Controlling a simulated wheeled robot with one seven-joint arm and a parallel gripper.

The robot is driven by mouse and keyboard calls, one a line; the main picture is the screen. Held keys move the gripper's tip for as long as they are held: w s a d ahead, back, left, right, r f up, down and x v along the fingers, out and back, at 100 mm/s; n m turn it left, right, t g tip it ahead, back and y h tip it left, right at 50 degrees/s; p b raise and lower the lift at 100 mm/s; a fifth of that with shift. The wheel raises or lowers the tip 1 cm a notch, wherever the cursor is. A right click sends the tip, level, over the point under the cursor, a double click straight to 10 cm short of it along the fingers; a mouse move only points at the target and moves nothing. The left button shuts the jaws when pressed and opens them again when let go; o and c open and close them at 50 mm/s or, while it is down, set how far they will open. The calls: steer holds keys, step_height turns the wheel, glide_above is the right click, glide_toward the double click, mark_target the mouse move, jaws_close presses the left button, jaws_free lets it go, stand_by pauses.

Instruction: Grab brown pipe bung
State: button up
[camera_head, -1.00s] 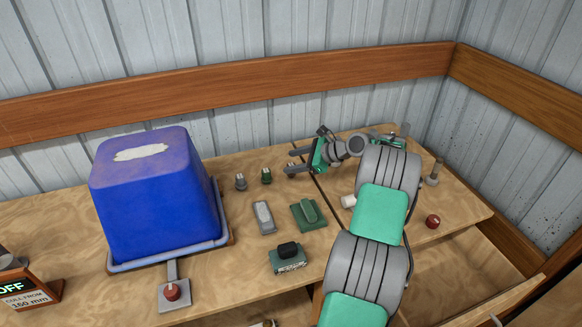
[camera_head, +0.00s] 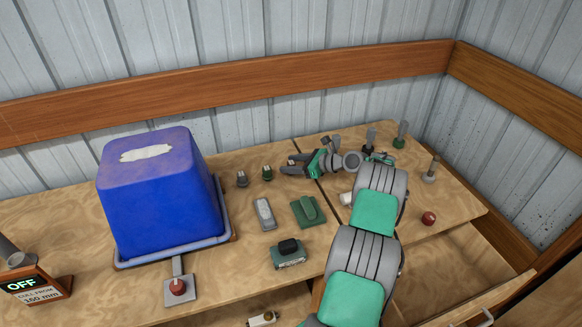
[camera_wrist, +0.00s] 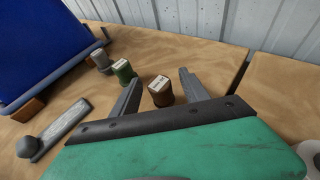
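The brown pipe bung (camera_wrist: 161,94) stands upright on the table in the wrist view, with a pale label on its top. My gripper (camera_wrist: 160,77) is open, with one finger on each side of the bung and gaps to both. In the head view my gripper (camera_head: 287,165) is low over the table, and its fingers largely hide the bung. A green bung (camera_wrist: 123,72) and a grey bung (camera_wrist: 99,61) stand to the left of it. They also show in the head view as the green bung (camera_head: 267,173) and the grey bung (camera_head: 242,179).
A big blue box (camera_head: 160,200) stands on the left. A grey handled piece (camera_head: 264,213), a green block (camera_head: 308,211) and a green box with a black top (camera_head: 288,254) lie nearer. Upright stoppers stand at the back right. A wall closes the back.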

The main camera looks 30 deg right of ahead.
jaws_close()
stand_by(0.3)
stand_by(0.3)
